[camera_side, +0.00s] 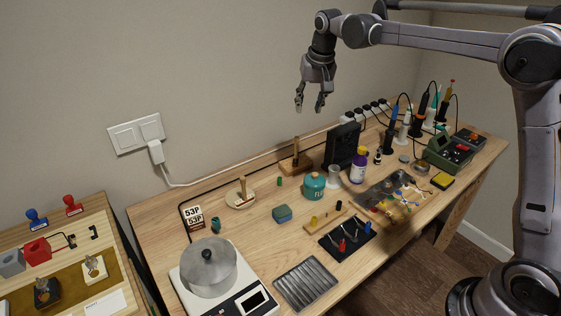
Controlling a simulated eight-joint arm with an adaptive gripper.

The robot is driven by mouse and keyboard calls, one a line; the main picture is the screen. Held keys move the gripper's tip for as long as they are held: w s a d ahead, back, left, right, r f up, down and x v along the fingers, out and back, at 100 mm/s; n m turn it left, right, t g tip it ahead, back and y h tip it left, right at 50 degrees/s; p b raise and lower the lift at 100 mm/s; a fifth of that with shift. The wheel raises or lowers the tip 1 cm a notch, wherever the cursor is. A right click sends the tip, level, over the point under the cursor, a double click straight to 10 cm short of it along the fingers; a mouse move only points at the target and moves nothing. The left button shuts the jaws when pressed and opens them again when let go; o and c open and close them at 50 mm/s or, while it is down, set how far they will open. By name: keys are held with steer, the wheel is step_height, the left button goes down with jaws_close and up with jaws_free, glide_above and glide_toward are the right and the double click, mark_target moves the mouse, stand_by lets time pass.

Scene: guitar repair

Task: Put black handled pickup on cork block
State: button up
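My gripper (310,108) hangs high above the back of the wooden bench, fingers pointing down. The fingers are spread and nothing is between them. I cannot tell for sure which item is the black handled pickup. A black tray (333,252) holds small tools with coloured handles, one red and one blue. No block is clearly cork: a brown wooden base with an upright stick (296,160) and a round wooden base with a stick (242,198) stand at the back.
A pot (208,266) stands on a white scale at the front left. A ridged grey tray (306,283), a teal jar (314,186), a black upright panel (342,146) and a purple-capped bottle (358,166) crowd the bench. Cables and soldering irons stand at the right.

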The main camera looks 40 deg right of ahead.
steer(key=s+a+r+n+t, duration=0.2)
steer(key=s+a+n, duration=0.1)
steer(key=s, duration=1.2)
steer(key=s+a+f+n+t, duration=0.1)
steer(key=s+f, duration=0.2)
steer(key=s, duration=0.3)
steer(key=s+a+f+n+t, duration=0.1)
steer(key=s+f, duration=0.3)
steer(key=s, duration=0.3)
steer(key=shift+s+a+f+n+y, duration=0.2)
steer(key=shift+f+n+y, duration=0.1)
steer(key=shift+n+y, duration=0.1)
